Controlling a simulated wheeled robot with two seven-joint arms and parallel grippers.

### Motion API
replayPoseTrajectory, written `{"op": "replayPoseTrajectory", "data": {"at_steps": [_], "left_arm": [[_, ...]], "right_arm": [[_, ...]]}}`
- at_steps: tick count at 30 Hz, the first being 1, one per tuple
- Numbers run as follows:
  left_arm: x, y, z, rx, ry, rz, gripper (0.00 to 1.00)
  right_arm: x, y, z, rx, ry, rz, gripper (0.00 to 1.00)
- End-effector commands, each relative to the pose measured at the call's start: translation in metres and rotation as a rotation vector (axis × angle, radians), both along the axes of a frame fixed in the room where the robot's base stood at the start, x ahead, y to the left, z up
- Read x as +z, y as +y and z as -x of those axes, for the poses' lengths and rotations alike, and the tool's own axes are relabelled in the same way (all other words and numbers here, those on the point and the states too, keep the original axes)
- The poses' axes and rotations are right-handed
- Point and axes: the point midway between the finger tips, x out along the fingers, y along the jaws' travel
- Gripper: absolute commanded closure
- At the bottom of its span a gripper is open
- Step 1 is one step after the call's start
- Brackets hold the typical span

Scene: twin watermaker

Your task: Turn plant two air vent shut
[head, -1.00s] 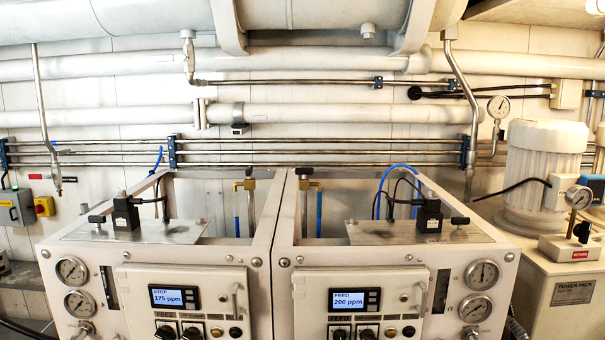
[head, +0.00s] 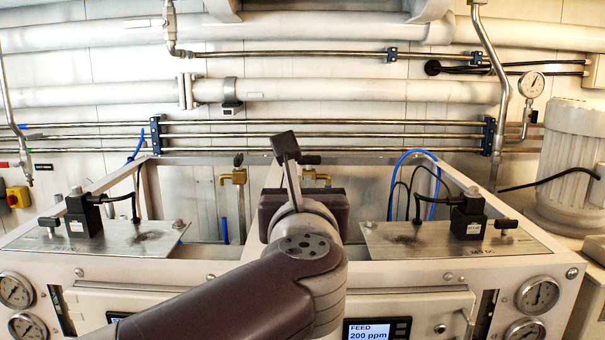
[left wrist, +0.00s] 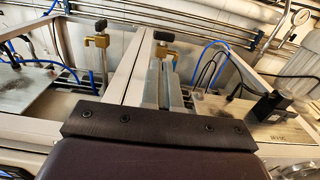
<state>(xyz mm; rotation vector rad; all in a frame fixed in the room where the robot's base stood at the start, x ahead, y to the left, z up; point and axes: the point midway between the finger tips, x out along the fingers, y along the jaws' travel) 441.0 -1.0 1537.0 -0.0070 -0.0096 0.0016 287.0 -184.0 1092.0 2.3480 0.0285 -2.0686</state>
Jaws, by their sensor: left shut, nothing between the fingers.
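The right-hand unit's display (head: 377,330) reads FEED 200 ppm. At its back stands a brass valve (head: 316,176) with a black handle lying sideways, partly hidden behind my left gripper. It also shows in the left wrist view (left wrist: 163,49). My left gripper (head: 286,147) is shut and empty, pointing up and away over the middle frame between the units. It appears left of the right-hand valve; I cannot tell whether they touch. My right gripper is not in view.
Steel plates with black devices (head: 468,216) (head: 84,215) sit on both units. A blue hose (head: 418,156) curves beside the right-hand valve. Steel pipes (head: 330,135) run along the wall behind. A white motor (head: 578,165) stands at the right.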

Motion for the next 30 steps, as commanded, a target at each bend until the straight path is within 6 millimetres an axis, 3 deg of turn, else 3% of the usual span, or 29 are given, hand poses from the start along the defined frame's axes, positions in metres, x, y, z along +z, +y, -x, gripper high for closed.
{"op": "replayPoseTrajectory", "data": {"at_steps": [5, 15, 21, 30], "left_arm": [[0.007, 0.001, -0.038, 0.004, 0.003, -0.007, 1.0], [0.005, 0.001, -0.105, 0.0, 0.003, -0.008, 1.0], [0.002, 0.0, -0.123, -0.001, 0.002, -0.007, 1.0], [0.0, 0.0, -0.125, -0.002, 0.001, -0.007, 1.0]], "right_arm": [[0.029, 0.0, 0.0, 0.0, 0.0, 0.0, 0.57], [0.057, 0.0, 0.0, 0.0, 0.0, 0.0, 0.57], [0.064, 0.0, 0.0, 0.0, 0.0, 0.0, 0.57], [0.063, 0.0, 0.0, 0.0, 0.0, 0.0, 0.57]]}}
